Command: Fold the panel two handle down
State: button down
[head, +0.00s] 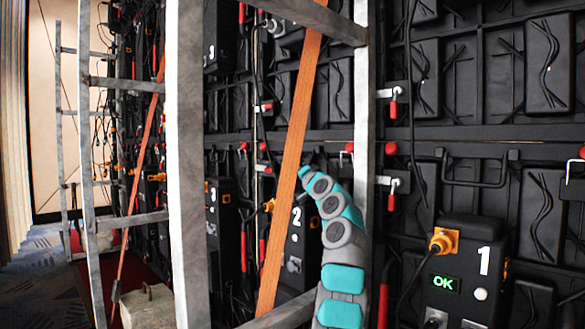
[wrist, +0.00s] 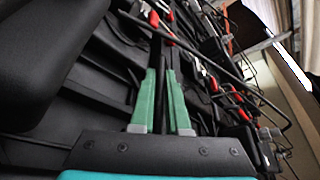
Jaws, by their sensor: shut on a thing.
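The panel two box (head: 297,240), black with a white 2, stands behind the orange strap and is partly covered by my teal arm. The bar runs diagonally from upper left to right across the view. In the head view the gripper end is hard to make out against the dark panels, behind the strap. The exact grip on the bar is partly hidden by the fingers.
A grey metal frame (head: 186,150) and an orange strap (head: 298,130) stand in front of the wall. At right are the panel one box (head: 470,270) with a green OK display and its black handle (head: 475,183). Red-handled latches (head: 392,195) and cables are nearby.

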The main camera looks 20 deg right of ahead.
jog(key=shift+r, duration=0.1)
jog(key=c, duration=0.9)
grip_release()
jog(key=shift+s+f+b, duration=0.3)
jog(key=shift+s+f, duration=0.1)
jog(key=shift+s, duration=0.1)
jog(key=b+v, duration=0.1)
jog(key=v, duration=0.4)
jog(key=shift+s, duration=0.85)
